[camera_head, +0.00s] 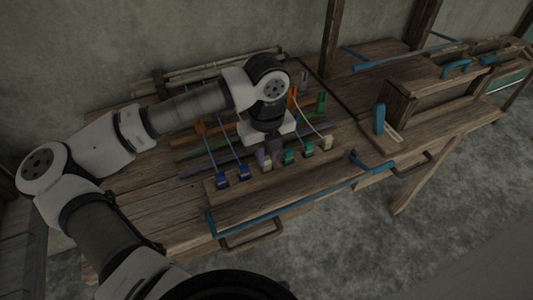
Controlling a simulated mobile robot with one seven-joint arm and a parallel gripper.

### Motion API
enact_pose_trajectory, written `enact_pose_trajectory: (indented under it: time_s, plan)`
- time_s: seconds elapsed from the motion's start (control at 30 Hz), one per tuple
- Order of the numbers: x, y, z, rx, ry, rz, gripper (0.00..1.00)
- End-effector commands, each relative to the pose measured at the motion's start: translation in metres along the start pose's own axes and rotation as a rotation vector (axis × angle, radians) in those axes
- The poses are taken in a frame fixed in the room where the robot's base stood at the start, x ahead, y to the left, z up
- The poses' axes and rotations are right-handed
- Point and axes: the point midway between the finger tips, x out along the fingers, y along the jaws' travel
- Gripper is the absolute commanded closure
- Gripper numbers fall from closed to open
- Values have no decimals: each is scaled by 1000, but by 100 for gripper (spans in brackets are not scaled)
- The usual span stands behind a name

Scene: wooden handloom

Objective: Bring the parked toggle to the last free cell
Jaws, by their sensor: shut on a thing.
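A row of small coloured toggles stands along the front wooden rail (290,182): two blue ones (222,181) at the left, a purple one (262,158) in the middle, then a green one (289,157), a teal one (309,152) and a cream one (327,142) at the right. My gripper (272,147) points down over the middle of this row, its jaws shut on what appears to be the purple toggle. The jaws and my wrist hide much of the grip. I cannot tell which toggle is the parked one or which cell is free.
Behind my wrist stand an orange piece (292,98), a green block (322,102) and a grey block (304,78). Coloured cords or rods run back from the row. A wooden box frame (397,103) and a blue upright handle (379,119) stand to the right.

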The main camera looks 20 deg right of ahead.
Motion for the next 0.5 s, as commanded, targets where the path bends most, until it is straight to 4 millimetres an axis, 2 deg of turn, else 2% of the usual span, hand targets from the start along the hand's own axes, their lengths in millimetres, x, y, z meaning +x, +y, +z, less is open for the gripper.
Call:
enact_pose_trajectory:
  time_s: [0.2,0.23,0.4,0.5]
  plan:
    - [0,0,0,0,0,0,100]
    - [0,0,0,0,0,0,82]
    - [0,0,0,0,0,0,60]
    - [0,0,0,0,0,0,58]
